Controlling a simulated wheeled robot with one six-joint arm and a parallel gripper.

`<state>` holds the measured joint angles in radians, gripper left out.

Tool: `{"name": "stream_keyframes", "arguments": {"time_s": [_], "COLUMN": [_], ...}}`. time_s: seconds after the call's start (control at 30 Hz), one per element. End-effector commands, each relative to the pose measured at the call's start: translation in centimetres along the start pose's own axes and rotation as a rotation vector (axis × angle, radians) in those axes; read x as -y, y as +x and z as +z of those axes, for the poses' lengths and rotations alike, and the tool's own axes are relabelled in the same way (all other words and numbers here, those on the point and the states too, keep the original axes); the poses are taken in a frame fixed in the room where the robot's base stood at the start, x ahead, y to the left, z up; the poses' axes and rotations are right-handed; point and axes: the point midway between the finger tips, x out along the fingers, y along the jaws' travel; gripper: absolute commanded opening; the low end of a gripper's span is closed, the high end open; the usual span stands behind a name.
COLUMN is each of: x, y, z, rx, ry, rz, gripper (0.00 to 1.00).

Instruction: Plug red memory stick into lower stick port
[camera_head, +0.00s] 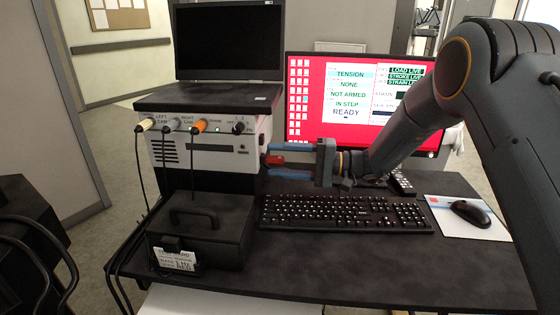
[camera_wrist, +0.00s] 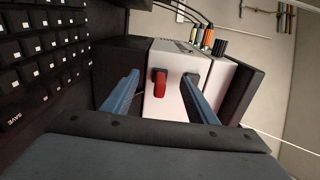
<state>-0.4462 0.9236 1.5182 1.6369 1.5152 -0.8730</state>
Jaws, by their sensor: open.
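The red memory stick (camera_head: 275,160) sticks out from the right side of the white control box (camera_head: 205,148). In the wrist view the red stick (camera_wrist: 158,85) stands against the box's pale side face (camera_wrist: 174,98), toward the table side of that face. How deep it sits cannot be told, and the lower port itself is hidden behind it. My gripper (camera_head: 269,160) is open, its blue fingers above and below the stick. In the wrist view my gripper (camera_wrist: 161,76) has a finger on each side of the stick, with visible gaps.
A keyboard (camera_head: 345,213) lies below my gripper, with a red-screened monitor (camera_head: 350,100) behind it. A black case (camera_head: 200,230) with a handle stands in front of the box. Cables hang from the box's front. A mouse (camera_head: 470,212) lies at right.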

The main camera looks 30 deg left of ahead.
Motion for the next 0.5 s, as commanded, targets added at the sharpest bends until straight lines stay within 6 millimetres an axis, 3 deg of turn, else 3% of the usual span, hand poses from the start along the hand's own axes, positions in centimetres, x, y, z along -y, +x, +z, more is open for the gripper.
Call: {"name": "stream_keyframes", "arguments": {"time_s": [0.5], "x": [-0.1], "y": [-2.5], "z": [0.0], "rx": [-0.002], "ry": [0.0], "rz": [0.0], "gripper": [0.53]}}
